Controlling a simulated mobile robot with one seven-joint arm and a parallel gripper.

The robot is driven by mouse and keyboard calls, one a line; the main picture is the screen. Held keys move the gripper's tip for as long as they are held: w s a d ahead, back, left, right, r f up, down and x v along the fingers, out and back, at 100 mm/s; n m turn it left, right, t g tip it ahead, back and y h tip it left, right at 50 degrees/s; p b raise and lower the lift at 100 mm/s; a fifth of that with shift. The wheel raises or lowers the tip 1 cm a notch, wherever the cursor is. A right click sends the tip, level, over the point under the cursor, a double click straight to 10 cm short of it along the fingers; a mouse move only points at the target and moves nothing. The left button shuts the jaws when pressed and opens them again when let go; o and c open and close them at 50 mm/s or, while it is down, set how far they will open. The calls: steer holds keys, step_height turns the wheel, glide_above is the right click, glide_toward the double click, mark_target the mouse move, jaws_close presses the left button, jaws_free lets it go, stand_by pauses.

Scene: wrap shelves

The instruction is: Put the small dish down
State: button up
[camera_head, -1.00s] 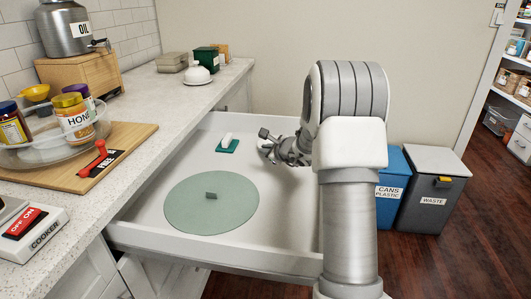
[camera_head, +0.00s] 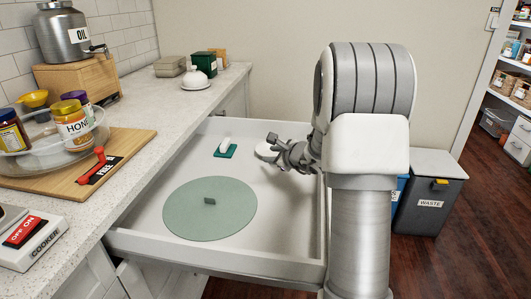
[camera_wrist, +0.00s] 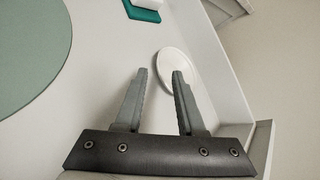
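The small dish is white and round (camera_head: 266,149). It appears to lie flat in the open white drawer (camera_head: 150,222), near the drawer's right-hand back area. My gripper (camera_head: 275,143) is open beside it at its right. In the wrist view the dish (camera_wrist: 172,62) lies just beyond the fingertips of my gripper (camera_wrist: 160,72). The right finger overlaps part of the dish in that picture, and the left finger is apart from it. Whether the right finger touches the dish, I cannot tell.
A small teal block with a white handle (camera_head: 226,151) lies farther back. The counter holds jars, a butter dish (camera_head: 196,74) and a cooker switch (camera_head: 28,228). A waste bin (camera_head: 430,190) stands beyond the drawer.

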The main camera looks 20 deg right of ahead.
steer(key=v, duration=0.5)
steer(key=shift+s+r+p, duration=0.1)
steer(key=shift+s+p, duration=0.25)
steer(key=shift+p, duration=0.05)
